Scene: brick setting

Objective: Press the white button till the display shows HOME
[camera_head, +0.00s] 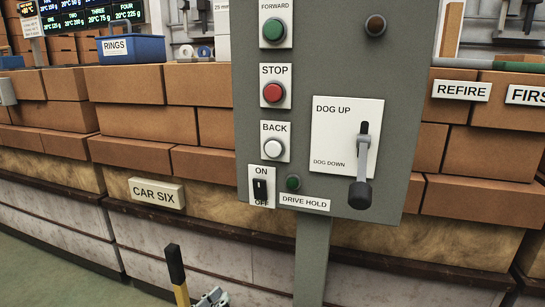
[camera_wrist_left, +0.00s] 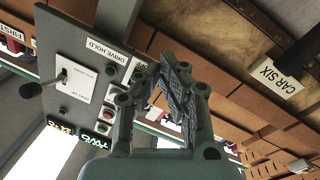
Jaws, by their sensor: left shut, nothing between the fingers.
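The white button (camera_head: 273,148) sits on a plate marked BACK on the grey control panel (camera_head: 335,60), below the red STOP button. My left gripper (camera_head: 212,298) shows only in part at the bottom edge of the head view, below and to the left of the panel, apart from the white button. In the left wrist view its fingers (camera_wrist_left: 178,92) are shut and empty, and they hide part of the scene. Small lit displays, one orange (camera_wrist_left: 60,127) and one green (camera_wrist_left: 95,137), show upside down there; I cannot read HOME on either. My right gripper is not in view.
The red STOP button (camera_head: 272,92), the green FORWARD button (camera_head: 273,30), an ON/OFF switch (camera_head: 261,189) and a DOG lever (camera_head: 361,180) share the panel. A black and yellow handle (camera_head: 177,270) stands beside my left gripper. Brick stacks (camera_head: 150,125) lie behind.

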